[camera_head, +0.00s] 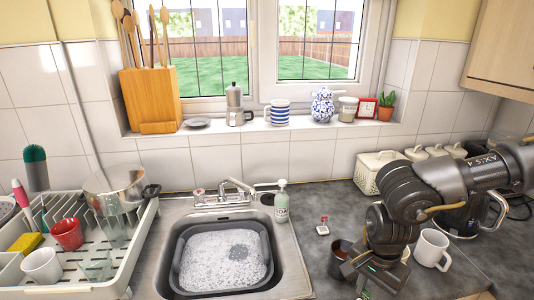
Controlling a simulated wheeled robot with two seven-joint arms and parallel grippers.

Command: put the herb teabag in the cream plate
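A small white item with a red top (322,227) lies on the grey counter right of the sink. It may be a teabag, but it is too small to tell which kind. I cannot make out a cream plate in this view. My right gripper (378,286) points down over the counter at the bottom, between a dark cup and a white mug. Its fingertips are unclear, and I cannot tell whether it is open or holds anything. My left gripper is not in view.
A dark cup (338,262) stands left of my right gripper and a white mug (431,249) right of it. A soap bottle (281,202) stands by the sink's corner. A basin (180,272) with suds sits in the sink. A dish rack (112,284) fills the left.

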